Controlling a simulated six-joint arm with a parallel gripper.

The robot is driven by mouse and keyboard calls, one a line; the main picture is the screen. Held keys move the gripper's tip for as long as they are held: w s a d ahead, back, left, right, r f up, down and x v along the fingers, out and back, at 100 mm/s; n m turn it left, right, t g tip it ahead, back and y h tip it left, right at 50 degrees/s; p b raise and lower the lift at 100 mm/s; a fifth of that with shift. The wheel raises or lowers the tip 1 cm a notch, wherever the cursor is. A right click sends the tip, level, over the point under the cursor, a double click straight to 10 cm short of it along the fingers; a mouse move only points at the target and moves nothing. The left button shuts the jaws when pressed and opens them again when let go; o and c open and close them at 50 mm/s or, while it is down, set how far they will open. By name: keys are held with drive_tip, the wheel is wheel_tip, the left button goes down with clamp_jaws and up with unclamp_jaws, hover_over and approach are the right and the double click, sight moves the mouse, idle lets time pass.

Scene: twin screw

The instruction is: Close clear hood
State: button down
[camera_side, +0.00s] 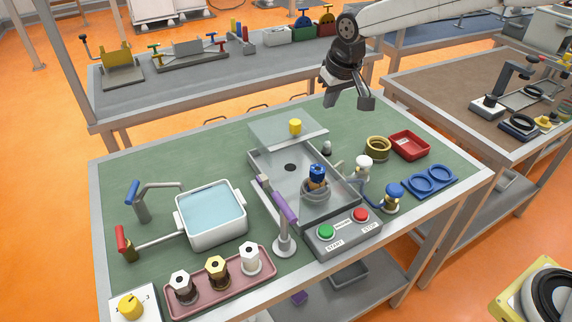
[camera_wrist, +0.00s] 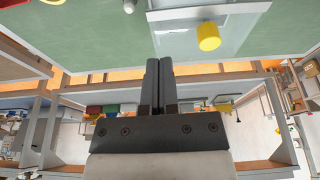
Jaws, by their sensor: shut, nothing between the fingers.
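The clear hood (camera_side: 268,129) is a see-through panel with a yellow knob (camera_side: 295,127) on top. It sits over the far end of the grey machine bed (camera_side: 262,172), leaving the near part uncovered. In the wrist view the hood (camera_wrist: 185,38) and its yellow knob (camera_wrist: 208,37) are at the top, right of the fingers. A blue-topped part (camera_side: 317,174) stands in a round holder at the near end of the bed. My gripper (camera_side: 331,101) is in the air to the right of the knob and above it, apart from the hood. Its fingers (camera_wrist: 158,62) are together and empty.
Purple-handled (camera_side: 284,207) and white-knobbed (camera_side: 363,164) levers flank the bed. A button box (camera_side: 343,230) stands in front. A water basin (camera_side: 210,213) is left; a brass ring (camera_side: 378,148) and red tray (camera_side: 409,145) are right. Green tabletop behind the hood is clear.

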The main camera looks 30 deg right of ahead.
wheel_tip(320, 180, up, 4)
hover_over(288, 127)
drive_tip(key=shift+s, duration=0.45)
drive_tip(key=shift+f, duration=0.1)
drive_tip(key=x, duration=0.9)
drive_tip(key=shift+w+f, duration=0.25)
drive_tip(key=shift+f, duration=0.05)
drive_tip(key=shift+s, duration=1.95)
drive_tip(key=shift+s, duration=0.1)
drive_tip(key=s, duration=1.4)
drive_tip(key=shift+s, duration=0.15)
drive_tip(key=shift+f, duration=0.15)
